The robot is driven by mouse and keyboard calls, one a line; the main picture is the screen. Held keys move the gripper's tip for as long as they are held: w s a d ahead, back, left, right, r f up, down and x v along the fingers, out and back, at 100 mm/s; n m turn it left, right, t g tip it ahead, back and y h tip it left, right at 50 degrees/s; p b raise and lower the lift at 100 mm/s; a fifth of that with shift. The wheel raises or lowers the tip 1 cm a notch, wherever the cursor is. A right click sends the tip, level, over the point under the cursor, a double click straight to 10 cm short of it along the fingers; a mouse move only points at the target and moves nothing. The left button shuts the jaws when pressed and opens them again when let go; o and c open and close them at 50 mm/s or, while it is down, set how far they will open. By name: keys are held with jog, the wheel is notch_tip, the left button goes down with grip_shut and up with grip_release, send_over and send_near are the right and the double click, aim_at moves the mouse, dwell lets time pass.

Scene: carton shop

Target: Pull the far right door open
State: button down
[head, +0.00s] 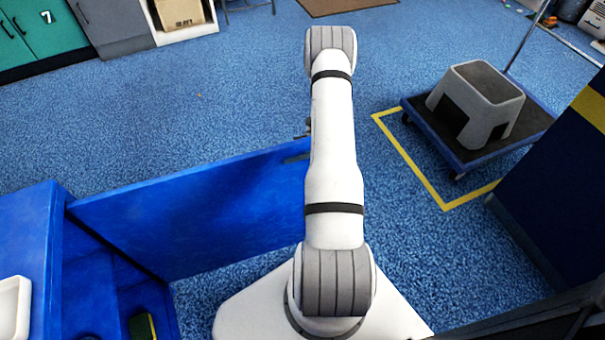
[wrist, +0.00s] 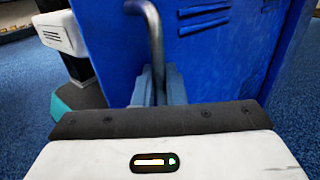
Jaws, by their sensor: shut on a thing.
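The blue door (head: 200,215) stands swung wide open from the blue cabinet (head: 28,220) at the left of the head view. Its outer face with vent slots fills much of the wrist view (wrist: 225,50). A bent grey bar handle (wrist: 155,35) stands on that face. My gripper (wrist: 157,84) is shut on the lower part of the handle, with its fingers on both sides of the bar. In the head view my arm hides the gripper and most of the handle.
A grey step stool (head: 478,100) sits on a dark trolley (head: 535,120) at the right, inside yellow floor tape. A dark blue unit (head: 560,190) stands at the right edge. Blue floor (head: 200,110) beyond the door is clear. A dark green and yellow item (head: 142,326) is inside the cabinet.

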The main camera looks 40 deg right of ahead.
jog(key=shift+a, duration=0.1)
jog(key=c, duration=1.5)
grip_release()
jog(key=p+v, duration=0.6)
jog(key=v, duration=0.1)
jog(key=shift+w+d+p, duration=0.2)
jog(key=shift+d+p, duration=0.1)
jog(key=shift+p, duration=0.1)
